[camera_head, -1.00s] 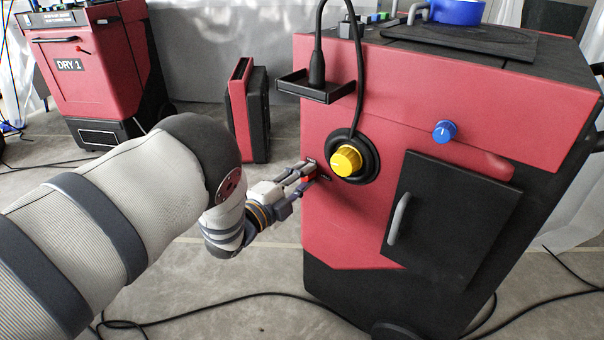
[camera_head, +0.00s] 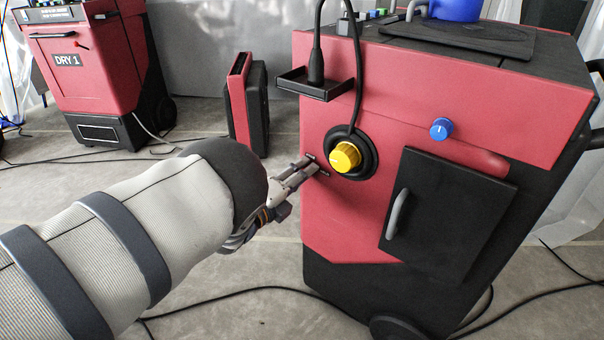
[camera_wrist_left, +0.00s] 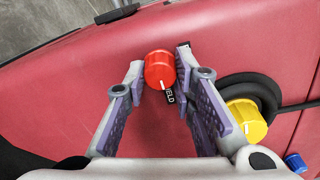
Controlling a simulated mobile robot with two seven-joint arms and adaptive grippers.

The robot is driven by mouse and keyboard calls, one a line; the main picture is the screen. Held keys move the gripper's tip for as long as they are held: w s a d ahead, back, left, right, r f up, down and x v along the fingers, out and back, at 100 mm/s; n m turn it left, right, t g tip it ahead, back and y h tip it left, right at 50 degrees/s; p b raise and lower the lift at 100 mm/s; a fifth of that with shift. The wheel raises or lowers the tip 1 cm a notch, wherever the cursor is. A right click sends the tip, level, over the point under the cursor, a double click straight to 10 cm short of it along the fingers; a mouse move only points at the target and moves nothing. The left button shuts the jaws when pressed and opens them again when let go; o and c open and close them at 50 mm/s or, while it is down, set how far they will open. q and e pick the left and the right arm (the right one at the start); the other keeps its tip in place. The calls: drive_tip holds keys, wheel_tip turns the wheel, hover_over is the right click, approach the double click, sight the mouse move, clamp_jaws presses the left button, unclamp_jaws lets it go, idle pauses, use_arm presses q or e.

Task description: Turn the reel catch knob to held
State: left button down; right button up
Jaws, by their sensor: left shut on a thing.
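The red knob (camera_wrist_left: 160,68) is on the red front panel of the machine, between the two fingers of my left gripper in the left wrist view. A white mark on its rim points toward a black label (camera_wrist_left: 169,96), of which "ELD" is readable. My left gripper (camera_head: 314,166) is shut on the knob, left of the yellow knob (camera_head: 345,157) in the head view. The fingers hide the red knob there. A second dark label (camera_wrist_left: 184,47) is partly hidden by the right finger in the wrist view. My right gripper is out of view.
A black cable runs down to the yellow knob. A blue knob (camera_head: 441,129) and a black door (camera_head: 450,212) with a grey handle are farther right. A black tray (camera_head: 314,86) juts out above. Another red machine (camera_head: 83,70) stands at the back left. Cables lie on the floor.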

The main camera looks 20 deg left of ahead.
use_arm(q)
drive_tip(key=shift+a, duration=0.1)
drive_tip(key=c, duration=1.3)
unclamp_jaws()
drive_tip(key=shift+c, duration=0.2)
drive_tip(key=v, duration=1.2)
